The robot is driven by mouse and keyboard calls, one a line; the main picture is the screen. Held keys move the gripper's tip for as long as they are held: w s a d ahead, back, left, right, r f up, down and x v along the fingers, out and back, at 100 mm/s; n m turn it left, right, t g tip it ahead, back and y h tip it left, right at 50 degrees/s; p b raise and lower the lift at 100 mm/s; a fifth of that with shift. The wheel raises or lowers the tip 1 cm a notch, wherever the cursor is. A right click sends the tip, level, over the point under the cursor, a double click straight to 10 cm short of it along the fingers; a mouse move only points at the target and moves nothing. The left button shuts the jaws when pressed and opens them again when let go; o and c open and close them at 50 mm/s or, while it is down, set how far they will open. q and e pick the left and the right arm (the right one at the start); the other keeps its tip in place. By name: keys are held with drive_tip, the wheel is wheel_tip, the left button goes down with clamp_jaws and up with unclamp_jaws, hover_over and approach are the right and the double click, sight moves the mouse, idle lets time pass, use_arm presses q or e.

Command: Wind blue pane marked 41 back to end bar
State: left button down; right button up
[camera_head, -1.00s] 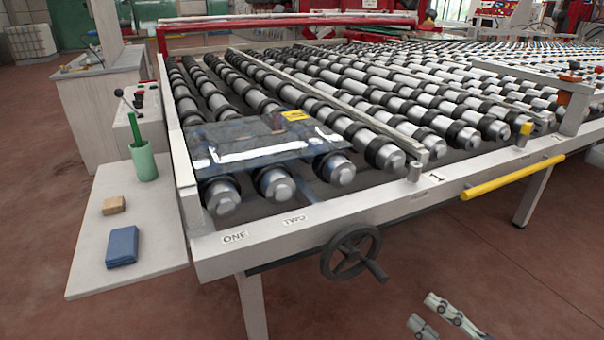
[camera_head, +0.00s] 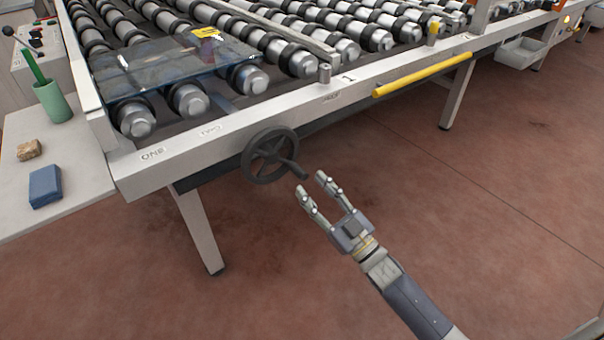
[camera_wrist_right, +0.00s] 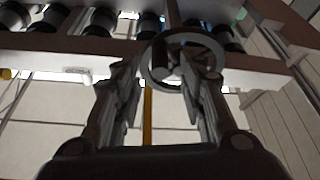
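A blue glass pane (camera_head: 165,62) lies flat on the rollers at the left end of the conveyor, with a yellow label (camera_head: 207,32) on it; its number is too small to read. A dark handwheel (camera_head: 270,155) with a handle sits on the front rail below the pane; it also shows in the right wrist view (camera_wrist_right: 161,57). My left gripper is not in view.
A yellow bar (camera_head: 423,74) runs along the front rail. The floor in front is clear.

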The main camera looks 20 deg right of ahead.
sight(301, 174)
drive_tip(key=x, duration=0.5)
drive_tip(key=shift+w+a, duration=0.1)
drive_tip(key=shift+w, duration=0.05)
clamp_jaws()
